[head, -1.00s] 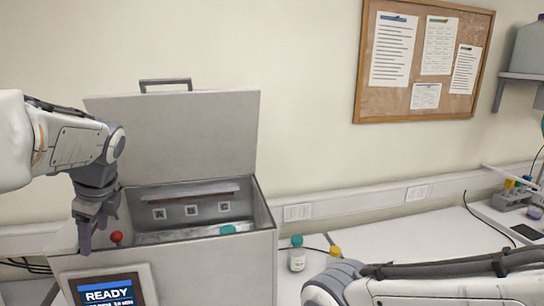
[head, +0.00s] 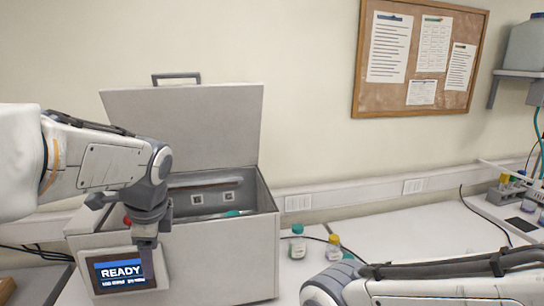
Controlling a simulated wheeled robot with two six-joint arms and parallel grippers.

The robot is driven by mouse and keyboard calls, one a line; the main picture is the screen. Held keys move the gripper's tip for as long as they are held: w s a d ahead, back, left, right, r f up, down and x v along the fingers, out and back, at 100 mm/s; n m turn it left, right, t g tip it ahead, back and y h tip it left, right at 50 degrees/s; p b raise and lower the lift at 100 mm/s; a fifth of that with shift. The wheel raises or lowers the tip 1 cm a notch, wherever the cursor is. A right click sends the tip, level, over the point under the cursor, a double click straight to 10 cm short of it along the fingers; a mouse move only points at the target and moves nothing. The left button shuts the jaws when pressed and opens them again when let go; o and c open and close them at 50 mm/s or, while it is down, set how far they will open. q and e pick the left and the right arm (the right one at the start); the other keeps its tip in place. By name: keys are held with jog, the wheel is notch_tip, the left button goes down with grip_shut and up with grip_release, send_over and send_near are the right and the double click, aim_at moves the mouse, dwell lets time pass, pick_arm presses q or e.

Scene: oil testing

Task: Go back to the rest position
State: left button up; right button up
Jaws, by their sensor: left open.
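My left gripper (head: 147,256) points down in front of the grey machine (head: 215,262), over the right part of its screen. It is open and I see nothing in it. The machine's lid (head: 185,122) stands open, and a teal cap (head: 232,213) shows inside the box. The screen (head: 115,272) reads READY. A red knob (head: 127,220) is partly hidden behind my left wrist. My right arm comes in at the bottom right, but its gripper is out of view.
A teal-capped bottle (head: 298,242) and a yellow-capped bottle (head: 333,247) stand right of the machine. A rack of bottles (head: 507,188) is at the far right. The white bench (head: 410,232) between them is mostly clear.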

pick_arm(q)
jog(key=s+d+f+n+g+h+b, duration=0.1)
jog(key=s+d+f+n, duration=0.3)
jog(key=s+d, duration=0.5)
jog(key=s+d+f+n+g+h+b, duration=0.1)
jog(key=s+d+f+n+h+b, duration=0.1)
jog(key=s+d+f, duration=0.6)
jog(key=s+d+n, duration=0.1)
jog(key=s+d, duration=0.1)
jog(key=s, duration=0.1)
jog(key=shift+s+f+n+h, duration=0.35)
jog(key=shift+n+h, duration=0.05)
jog(key=shift+d, duration=0.1)
